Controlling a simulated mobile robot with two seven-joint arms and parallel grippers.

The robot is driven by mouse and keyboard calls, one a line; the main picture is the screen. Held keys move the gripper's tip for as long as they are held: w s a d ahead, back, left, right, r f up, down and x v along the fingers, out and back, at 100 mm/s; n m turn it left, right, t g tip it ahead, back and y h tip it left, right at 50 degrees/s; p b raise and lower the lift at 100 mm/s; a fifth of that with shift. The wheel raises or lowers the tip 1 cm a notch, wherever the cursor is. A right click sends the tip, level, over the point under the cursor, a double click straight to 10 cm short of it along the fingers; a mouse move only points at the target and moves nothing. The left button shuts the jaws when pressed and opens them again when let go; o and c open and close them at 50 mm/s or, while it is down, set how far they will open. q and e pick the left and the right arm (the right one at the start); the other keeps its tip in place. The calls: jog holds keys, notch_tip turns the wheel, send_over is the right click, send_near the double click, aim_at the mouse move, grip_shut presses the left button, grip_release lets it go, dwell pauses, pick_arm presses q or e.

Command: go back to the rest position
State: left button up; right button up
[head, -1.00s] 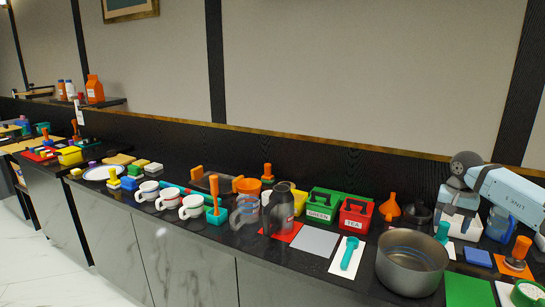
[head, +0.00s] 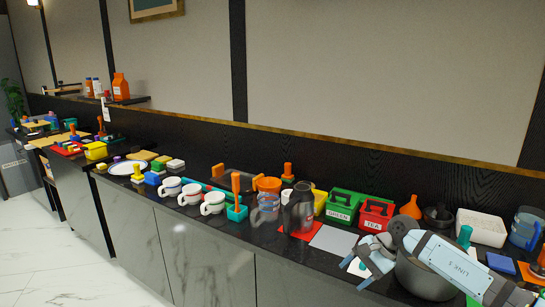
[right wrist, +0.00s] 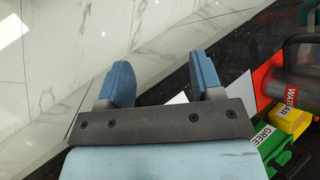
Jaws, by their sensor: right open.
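My right gripper (head: 362,273) is open and empty, low over the counter's front edge, just left of the grey pot (head: 425,278). My right arm crosses in front of the pot and hides part of it. In the right wrist view the two blue fingers (right wrist: 163,78) stand apart with nothing between them, over the counter edge and marble floor. My left gripper is not in view.
The dark counter carries a glass jug (head: 301,208), a green box (head: 342,205), a red box (head: 376,214), white mugs (head: 213,204) and an orange funnel (head: 411,207). A white tub (head: 481,227) stands at right. The marble floor (head: 60,255) at lower left is clear.

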jog(key=s+a+f+m+t+y, duration=0.2)
jog(key=s+a+f+m+y, duration=0.2)
jog(key=s+a+m+y, duration=0.4)
jog(key=s+d+f+n+t+h, duration=0.3)
jog(key=s+d+f+n+h, duration=0.15)
jog(key=s+n, duration=0.4)
jog(key=s+d+f+n+t+h, duration=0.2)
jog(key=s+d+f+n+h, duration=0.3)
jog(key=s+n, duration=0.4)
jog(key=s+d+f+n+t+h, duration=0.35)
jog(key=s+d+n, duration=0.3)
jog(key=s, duration=0.35)
jog(key=w+a+r+m, duration=0.15)
jog(key=a+m, duration=0.25)
jog(key=a, duration=0.7)
pick_arm(q)
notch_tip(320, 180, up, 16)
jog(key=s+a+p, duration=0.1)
jog(key=p, duration=2.2)
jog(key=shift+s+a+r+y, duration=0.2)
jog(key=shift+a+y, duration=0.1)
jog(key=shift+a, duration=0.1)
pick_arm(e)
notch_tip(320, 180, up, 16)
jog(key=s+d, duration=0.1)
jog(key=shift+s+d+t, duration=0.15)
jog(key=shift+t, duration=0.2)
